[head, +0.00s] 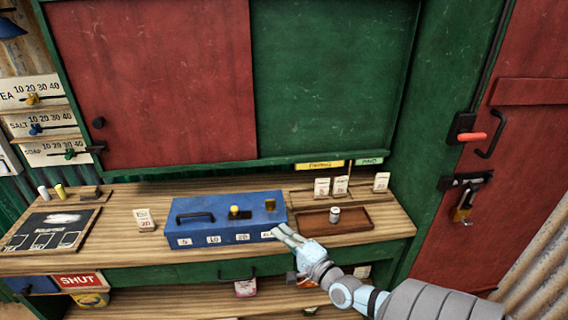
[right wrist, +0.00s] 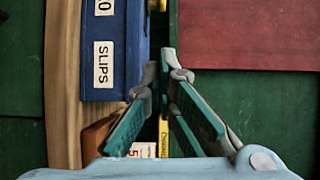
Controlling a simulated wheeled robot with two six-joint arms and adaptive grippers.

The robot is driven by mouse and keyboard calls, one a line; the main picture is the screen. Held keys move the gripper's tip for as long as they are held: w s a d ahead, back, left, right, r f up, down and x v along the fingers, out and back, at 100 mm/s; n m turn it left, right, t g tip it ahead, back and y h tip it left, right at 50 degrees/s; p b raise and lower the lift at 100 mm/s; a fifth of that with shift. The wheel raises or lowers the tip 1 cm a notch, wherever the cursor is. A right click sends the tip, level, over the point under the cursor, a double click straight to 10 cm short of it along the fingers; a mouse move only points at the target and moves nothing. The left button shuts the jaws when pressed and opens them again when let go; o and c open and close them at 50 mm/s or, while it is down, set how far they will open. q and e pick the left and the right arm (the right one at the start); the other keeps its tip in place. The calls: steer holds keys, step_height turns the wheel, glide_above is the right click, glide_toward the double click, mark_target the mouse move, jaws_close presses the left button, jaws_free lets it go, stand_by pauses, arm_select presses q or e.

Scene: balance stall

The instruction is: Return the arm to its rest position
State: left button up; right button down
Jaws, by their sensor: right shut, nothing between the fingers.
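My right arm comes in from the lower right in the head view. My right gripper (head: 285,233) is at the front right corner of a blue box (head: 228,229) on the counter. Its fingers are shut with nothing between them. In the right wrist view the green-padded fingers (right wrist: 162,72) meet near the middle, beside the blue box (right wrist: 116,55) with its SLIPS label. I cannot tell whether the fingers touch the box. My left gripper is not in view.
The wooden counter (head: 120,258) holds a brown tray (head: 353,224) with a small weight, several white cards and a slate board (head: 45,233). A lower shelf lies below. A red door (head: 480,195) with a padlock stands right. Red and green panels rise behind.

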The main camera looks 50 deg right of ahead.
steer(key=shift+s+d, duration=0.1)
steer(key=shift+s, duration=0.15)
stand_by(0.3)
